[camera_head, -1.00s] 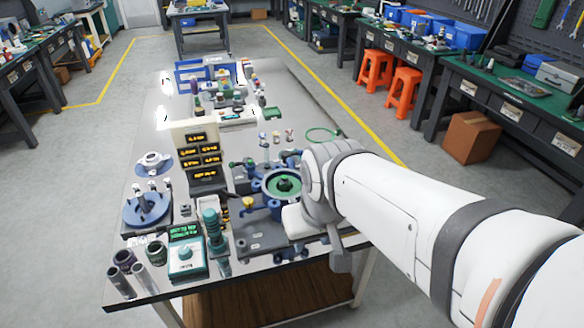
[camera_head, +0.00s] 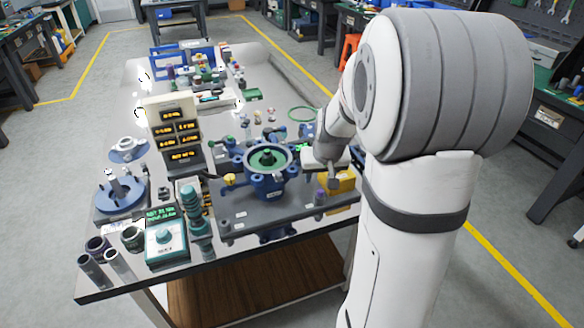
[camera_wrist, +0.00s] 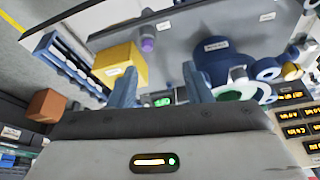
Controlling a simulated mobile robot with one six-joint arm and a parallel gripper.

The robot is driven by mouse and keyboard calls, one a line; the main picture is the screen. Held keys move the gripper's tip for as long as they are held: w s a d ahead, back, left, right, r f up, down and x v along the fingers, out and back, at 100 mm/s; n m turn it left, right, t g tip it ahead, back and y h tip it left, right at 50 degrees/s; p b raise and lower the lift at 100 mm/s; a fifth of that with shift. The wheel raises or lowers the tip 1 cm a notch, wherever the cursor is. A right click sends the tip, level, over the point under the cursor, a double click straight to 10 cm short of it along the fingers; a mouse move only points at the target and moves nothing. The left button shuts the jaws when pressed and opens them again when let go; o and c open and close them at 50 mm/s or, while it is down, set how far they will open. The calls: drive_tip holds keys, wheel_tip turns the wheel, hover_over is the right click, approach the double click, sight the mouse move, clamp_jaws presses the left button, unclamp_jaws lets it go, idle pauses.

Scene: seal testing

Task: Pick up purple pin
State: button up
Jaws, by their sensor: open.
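The purple pin (camera_head: 320,197) stands at the right end of the grey base plate (camera_head: 285,212), in front of the yellow block (camera_head: 343,181). In the wrist view the pin (camera_wrist: 148,45) shows as a short grey-and-purple cylinder beyond my fingers, beside the yellow block (camera_wrist: 118,65). My gripper (camera_wrist: 160,85) is open, with nothing between its two blue-grey fingers. In the head view my gripper (camera_head: 325,176) hangs just right of the blue round fixture (camera_head: 265,170), above and behind the pin. It is apart from the pin.
The blue fixture with its projecting arms stands close to the left of my gripper. A display stand (camera_head: 178,135), a teal tester (camera_head: 166,240) and several tubes (camera_head: 98,262) fill the bench's left side. A green ring (camera_head: 301,114) lies behind.

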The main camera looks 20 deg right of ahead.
approach(320, 191)
drive_tip(key=f, duration=0.1)
drive_tip(key=x, duration=0.7)
drive_tip(key=shift+w+d+f+b, duration=0.15)
drive_tip(key=shift+w+f+b, duration=0.15)
drive_tip(key=shift+w+b, duration=0.05)
clamp_jaws()
